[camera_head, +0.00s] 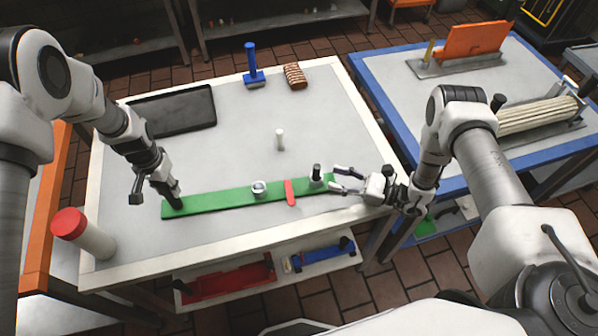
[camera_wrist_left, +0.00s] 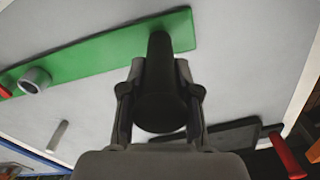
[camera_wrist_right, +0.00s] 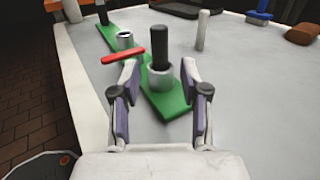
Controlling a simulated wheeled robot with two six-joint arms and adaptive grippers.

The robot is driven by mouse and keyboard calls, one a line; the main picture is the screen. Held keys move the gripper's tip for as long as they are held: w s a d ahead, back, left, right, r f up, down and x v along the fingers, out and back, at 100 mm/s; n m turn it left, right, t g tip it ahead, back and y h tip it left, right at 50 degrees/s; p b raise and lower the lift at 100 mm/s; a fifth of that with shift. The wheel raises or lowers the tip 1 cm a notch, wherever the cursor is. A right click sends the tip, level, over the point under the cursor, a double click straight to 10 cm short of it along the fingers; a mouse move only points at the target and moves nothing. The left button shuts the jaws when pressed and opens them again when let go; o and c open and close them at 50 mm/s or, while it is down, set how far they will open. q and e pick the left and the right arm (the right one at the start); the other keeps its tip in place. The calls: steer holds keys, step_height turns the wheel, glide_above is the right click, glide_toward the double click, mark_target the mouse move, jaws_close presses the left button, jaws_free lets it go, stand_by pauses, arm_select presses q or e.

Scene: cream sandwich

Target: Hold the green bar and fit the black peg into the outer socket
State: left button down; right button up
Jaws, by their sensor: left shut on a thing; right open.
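The green bar (camera_head: 215,199) lies flat on the white table. Its left end has an upright black handle (camera_wrist_left: 160,48), and my left gripper (camera_head: 170,195) is shut on that handle. A grey socket stands mid-bar (camera_head: 259,187), and an outer grey socket (camera_wrist_right: 159,76) stands near the right end. The black peg (camera_wrist_right: 160,46) stands upright in the outer socket, its upper part showing above the rim; how deep it sits is hidden. My right gripper (camera_head: 345,180) is open just right of the peg. In the right wrist view its fingers are apart, with peg and socket ahead between them.
A red strip (camera_head: 290,192) lies at the bar between the sockets. A white peg (camera_head: 280,139) stands behind. A red-capped cylinder (camera_head: 82,232) is at the front left.

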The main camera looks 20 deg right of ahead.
steer(key=v, duration=0.5)
steer(key=shift+s+d, duration=0.25)
arm_select(q)
steer(key=c, duration=0.7)
jaws_free()
arm_select(e)
steer(key=shift+w, duration=0.1)
arm_select(q)
step_height(320, 180, up, 9)
steer(key=p, duration=0.6)
steer(key=shift+p, duration=0.4)
arm_select(e)
step_height(320, 180, up, 7)
steer(key=shift+f, duration=0.25)
